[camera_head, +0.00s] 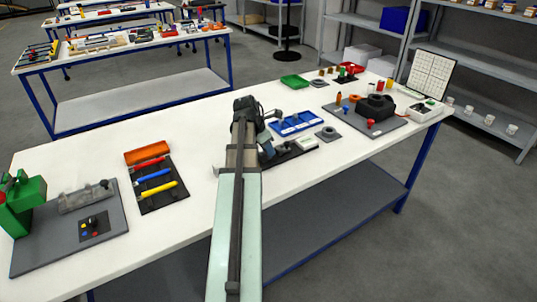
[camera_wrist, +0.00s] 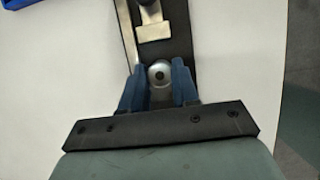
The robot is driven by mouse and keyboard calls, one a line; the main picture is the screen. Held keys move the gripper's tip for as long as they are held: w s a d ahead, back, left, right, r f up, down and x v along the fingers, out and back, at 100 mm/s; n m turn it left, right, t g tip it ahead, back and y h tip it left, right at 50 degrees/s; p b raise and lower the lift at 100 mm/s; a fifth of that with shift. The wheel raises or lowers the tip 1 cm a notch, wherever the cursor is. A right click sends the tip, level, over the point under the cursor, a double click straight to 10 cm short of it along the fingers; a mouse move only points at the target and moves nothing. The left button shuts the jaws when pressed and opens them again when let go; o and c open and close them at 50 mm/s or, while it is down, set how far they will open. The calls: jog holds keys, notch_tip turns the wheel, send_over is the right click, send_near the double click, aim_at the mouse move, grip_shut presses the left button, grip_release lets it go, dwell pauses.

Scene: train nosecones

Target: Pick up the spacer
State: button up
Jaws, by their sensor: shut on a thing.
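The spacer (camera_wrist: 160,73) looks like a small round silver ring with a dark centre. It sits between the two blue fingers of my gripper (camera_wrist: 160,80) in the wrist view, and the fingers are shut on it. It is over or on a black strip-shaped holder (camera_wrist: 178,45); I cannot tell whether it touches it. In the head view my gripper (camera_head: 266,148) is low at the table's middle, next to the dark holder (camera_head: 290,152). My arm hides the spacer there.
Silver metal parts (camera_wrist: 152,22) lie on the holder ahead of the fingers. A blue tray (camera_head: 296,123) stands behind. A tool mat (camera_head: 160,185) and a green machine (camera_head: 22,203) are left. A grey board with a black block (camera_head: 375,106) is right. White table (camera_head: 205,135) is clear left of my arm.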

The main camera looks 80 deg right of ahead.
grip_shut()
